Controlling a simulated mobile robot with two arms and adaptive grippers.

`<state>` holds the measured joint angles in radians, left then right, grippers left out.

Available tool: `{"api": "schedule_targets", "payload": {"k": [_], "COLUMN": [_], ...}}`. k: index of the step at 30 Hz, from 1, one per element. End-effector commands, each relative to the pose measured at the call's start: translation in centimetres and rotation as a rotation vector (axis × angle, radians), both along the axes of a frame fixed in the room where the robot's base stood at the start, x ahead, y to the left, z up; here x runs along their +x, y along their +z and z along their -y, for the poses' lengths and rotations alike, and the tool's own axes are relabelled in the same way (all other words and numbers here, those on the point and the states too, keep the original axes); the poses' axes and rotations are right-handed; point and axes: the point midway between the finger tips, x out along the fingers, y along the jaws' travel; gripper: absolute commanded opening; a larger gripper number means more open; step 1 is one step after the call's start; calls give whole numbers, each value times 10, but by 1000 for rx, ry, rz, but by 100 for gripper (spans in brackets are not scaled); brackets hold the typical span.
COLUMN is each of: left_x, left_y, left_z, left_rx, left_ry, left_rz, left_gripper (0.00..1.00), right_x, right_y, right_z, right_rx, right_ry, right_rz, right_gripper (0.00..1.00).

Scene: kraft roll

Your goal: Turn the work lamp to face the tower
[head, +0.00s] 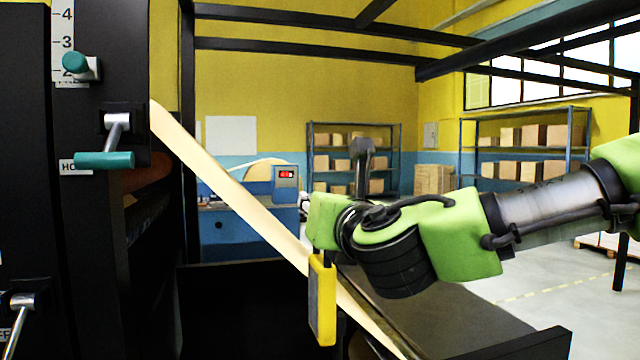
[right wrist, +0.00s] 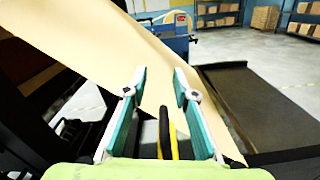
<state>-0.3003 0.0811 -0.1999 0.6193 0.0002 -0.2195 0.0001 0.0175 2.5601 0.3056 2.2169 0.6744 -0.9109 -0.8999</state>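The work lamp (head: 325,302) looks like a slim yellow-framed panel with a grey face, hanging upright below my right wrist in the head view. Its grey face is turned left and partly toward the head camera. In the right wrist view the lamp (right wrist: 174,143) shows nearly edge-on, yellow and black, between the fingers of my right gripper (right wrist: 160,74). The teal finger pads stand apart, with gaps on both sides of the lamp. The tall dark machine column (head: 100,215) at left may be the tower. My left gripper is out of view.
A kraft paper web (head: 235,190) slopes down from the column, passing behind the lamp. Teal-handled levers (head: 104,159) stick out from the column. A dark flat bed (head: 440,310) lies below my right arm. A blue machine (head: 245,220) and shelves (head: 352,150) stand farther back.

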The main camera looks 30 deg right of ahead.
Motion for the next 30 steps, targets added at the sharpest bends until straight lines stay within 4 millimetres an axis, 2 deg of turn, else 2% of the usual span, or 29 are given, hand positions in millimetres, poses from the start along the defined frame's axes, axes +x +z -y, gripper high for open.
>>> {"api": "schedule_targets", "payload": {"k": [1, 3, 10, 26, 30], "left_x": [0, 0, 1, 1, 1], "left_y": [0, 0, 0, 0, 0], "left_z": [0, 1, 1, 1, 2], "left_rx": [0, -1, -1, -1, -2], "left_ry": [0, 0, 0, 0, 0], "left_rz": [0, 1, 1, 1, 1], "left_gripper": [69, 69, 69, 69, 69], "right_x": [0, 0, 0, 0, 2], "right_y": [12, 24, 49, 51, 43], "right_z": [0, 1, 0, 0, 9], "right_rx": [2, 3, 0, 0, 29], "right_ry": [0, -2, 0, 0, -7], "right_rz": [6, 5, 2, 0, -5], "right_gripper": [26, 26, 26, 26, 26]}}
